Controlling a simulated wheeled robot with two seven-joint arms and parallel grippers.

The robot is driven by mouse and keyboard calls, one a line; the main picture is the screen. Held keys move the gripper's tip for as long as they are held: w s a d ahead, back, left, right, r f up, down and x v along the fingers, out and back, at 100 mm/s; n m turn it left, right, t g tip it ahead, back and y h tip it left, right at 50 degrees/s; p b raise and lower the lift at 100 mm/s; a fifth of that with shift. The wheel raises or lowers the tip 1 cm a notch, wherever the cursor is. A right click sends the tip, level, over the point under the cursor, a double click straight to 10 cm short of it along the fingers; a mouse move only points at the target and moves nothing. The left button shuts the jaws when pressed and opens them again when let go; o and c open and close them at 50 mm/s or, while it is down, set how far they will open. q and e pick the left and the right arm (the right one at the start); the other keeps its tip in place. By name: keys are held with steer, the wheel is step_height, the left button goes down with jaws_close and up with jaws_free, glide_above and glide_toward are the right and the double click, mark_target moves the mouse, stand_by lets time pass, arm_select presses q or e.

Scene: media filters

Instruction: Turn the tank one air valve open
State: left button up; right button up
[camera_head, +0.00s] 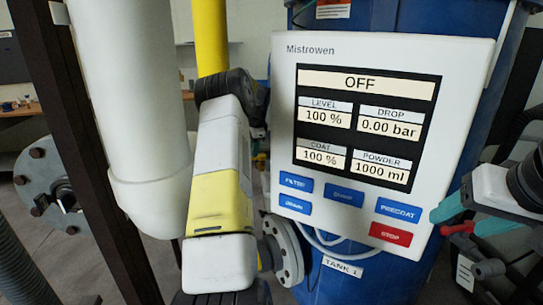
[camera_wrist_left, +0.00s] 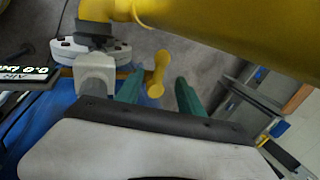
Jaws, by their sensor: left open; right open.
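In the left wrist view, a yellow valve handle (camera_wrist_left: 157,72) with a rounded end stands by the tips of my left gripper (camera_wrist_left: 159,78). The green fingers are apart, one on each side of it in the picture; I cannot tell whether they touch it. A white valve body (camera_wrist_left: 95,72) and a dark AIR display (camera_wrist_left: 28,75) are to its left. In the head view, my left arm hides its fingers. My right gripper (camera_head: 456,222) is open at the right, its teal fingers near a red-handled valve (camera_head: 462,229); contact is unclear.
A white Mistrowen panel (camera_head: 380,55) reading OFF is fixed to the blue tank (camera_head: 345,285), labelled TANK 1. A thick white pipe (camera_head: 135,90), a dark post (camera_head: 75,130) and a yellow pipe (camera_head: 210,35) stand near my left arm. A yellow pipe (camera_wrist_left: 240,40) crosses above the left fingers.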

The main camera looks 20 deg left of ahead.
arm_select(q)
steer(key=x, duration=0.5)
steer(key=shift+f, duration=0.1)
jaws_close()
stand_by(1.3)
